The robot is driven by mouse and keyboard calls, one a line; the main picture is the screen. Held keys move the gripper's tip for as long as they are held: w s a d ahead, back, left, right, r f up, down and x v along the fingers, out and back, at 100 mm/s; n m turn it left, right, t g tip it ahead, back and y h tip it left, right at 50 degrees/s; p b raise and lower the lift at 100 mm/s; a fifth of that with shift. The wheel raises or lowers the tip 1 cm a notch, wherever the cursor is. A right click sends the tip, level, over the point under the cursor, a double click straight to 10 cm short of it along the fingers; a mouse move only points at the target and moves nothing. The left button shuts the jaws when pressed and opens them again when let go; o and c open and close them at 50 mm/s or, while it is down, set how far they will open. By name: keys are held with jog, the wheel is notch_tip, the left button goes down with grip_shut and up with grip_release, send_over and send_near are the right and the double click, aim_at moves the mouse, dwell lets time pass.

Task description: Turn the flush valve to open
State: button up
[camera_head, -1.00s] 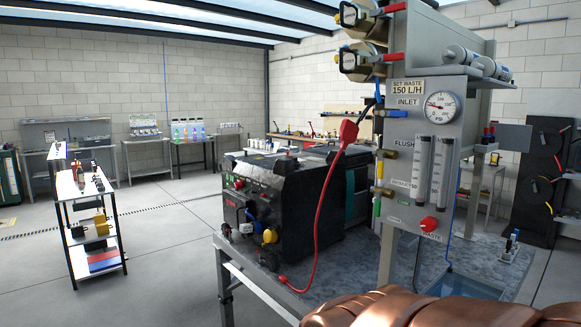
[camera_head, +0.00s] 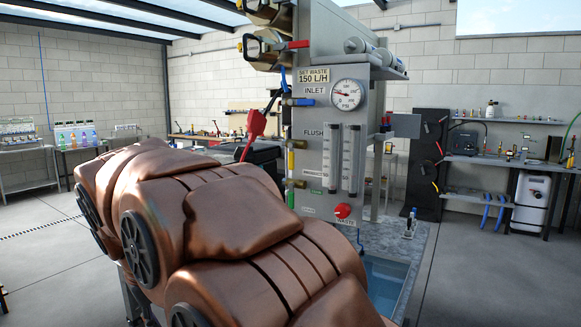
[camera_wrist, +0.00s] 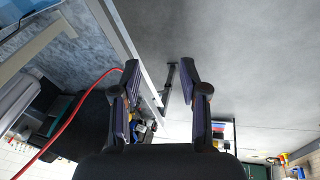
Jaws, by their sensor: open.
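The grey panel (camera_head: 345,106) stands upright in the head view, with a "FLUSH" label (camera_head: 313,133) on its left part. A small brass fitting (camera_head: 298,144) sits at the panel's left edge beside that label. I take it for the flush valve; its handle position is too small to tell. A blue-handled part (camera_head: 300,102) is above it, below the "INLET" label. My gripper (camera_wrist: 160,68) is open and empty in the wrist view, over the floor and table edge. It is out of the head view, where my copper-coloured arm fills the lower left.
A red hose plug (camera_head: 256,123) hangs left of the panel; its red hose (camera_wrist: 75,115) crosses the left of the wrist view. A pressure gauge (camera_head: 346,94), two flow tubes (camera_head: 344,158) and a red knob (camera_head: 342,211) are on the panel.

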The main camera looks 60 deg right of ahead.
aim_at(290, 161)
jog(key=w+d+r+m+t+h+b, duration=0.1)
jog(key=w+d+r+m+h+b, duration=0.15)
jog(key=w+d+r, duration=0.65)
jog(key=w+d+r+m+t+h+b, duration=0.1)
jog(key=w+d+r+m+h, duration=0.35)
jog(key=d, duration=0.75)
jog(key=s+d+r+m+g+h+b, duration=0.15)
jog(key=s+d+r+m, duration=0.3)
jog(key=d, duration=0.45)
jog(key=s+d+r+m+g+h+b, duration=0.1)
jog(key=s+d+r+m+g+h, duration=0.1)
jog(key=s+d+r+m, duration=0.35)
jog(key=shift+n+t, duration=0.35)
jog(key=shift+n, duration=0.45)
jog(key=shift+p+x, duration=0.7)
jog(key=shift+x, duration=4.3)
jog(key=shift+s+f, duration=0.15)
jog(key=shift+f, duration=0.05)
grip_shut()
